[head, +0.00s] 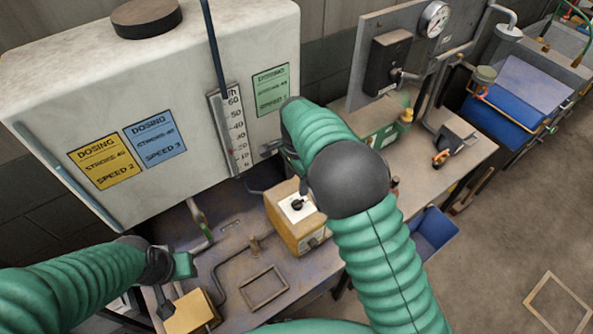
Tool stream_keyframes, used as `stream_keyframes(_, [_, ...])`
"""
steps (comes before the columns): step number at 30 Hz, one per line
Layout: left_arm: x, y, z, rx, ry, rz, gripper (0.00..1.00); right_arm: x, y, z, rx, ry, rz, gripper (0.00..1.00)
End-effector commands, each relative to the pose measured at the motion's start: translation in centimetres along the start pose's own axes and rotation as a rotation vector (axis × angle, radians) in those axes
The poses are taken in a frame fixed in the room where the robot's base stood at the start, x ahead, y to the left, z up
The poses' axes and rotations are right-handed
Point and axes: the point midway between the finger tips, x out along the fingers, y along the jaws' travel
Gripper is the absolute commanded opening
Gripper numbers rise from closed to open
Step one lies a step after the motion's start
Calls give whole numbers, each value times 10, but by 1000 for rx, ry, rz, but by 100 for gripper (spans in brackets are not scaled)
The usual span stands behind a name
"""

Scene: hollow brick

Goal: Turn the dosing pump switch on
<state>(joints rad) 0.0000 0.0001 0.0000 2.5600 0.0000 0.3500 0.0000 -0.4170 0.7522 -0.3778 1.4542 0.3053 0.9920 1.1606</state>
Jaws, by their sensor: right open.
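The dosing pump appears to be the yellow-orange box (299,232) on the bench below the white tank. On its top is a white plate with a black rotary switch (297,205); I cannot read its marks or setting. My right gripper (275,153) is above and behind the pump, near the tank's scale. It is open, apart from the switch and partly hidden by my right arm, which also covers the pump's right side. My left gripper (172,287) is at lower left, left of the pump, above a small yellow box (193,312); its jaw state is unclear.
The white tank (130,75) carries a level scale (230,130) and yellow, blue and green dosing labels. Pipes and a rectangular frame (264,288) lie on the bench. A gauge panel (385,55) and green machine stand right. A blue bin (432,232) sits beside the bench.

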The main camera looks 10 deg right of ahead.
Motion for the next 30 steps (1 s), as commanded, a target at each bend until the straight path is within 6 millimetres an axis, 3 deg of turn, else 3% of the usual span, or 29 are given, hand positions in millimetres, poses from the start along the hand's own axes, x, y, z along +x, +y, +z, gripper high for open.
stream_keyframes(6, [10,0,2,0,0,0,36,-49,-2,0,0,0,-3,52])
stream_keyframes(11, [11,0,3,0,0,0,36,-62,-1,0,1,1,1,52])
stream_keyframes(25, [12,0,3,0,0,0,36,-62,1,-2,-6,-1,0,52])
stream_keyframes(28, [20,0,5,0,0,0,36,-50,17,-11,-74,-7,-16,52])
stream_keyframes(30, [31,0,7,0,0,0,36,-33,42,-20,-186,-6,-40,52])
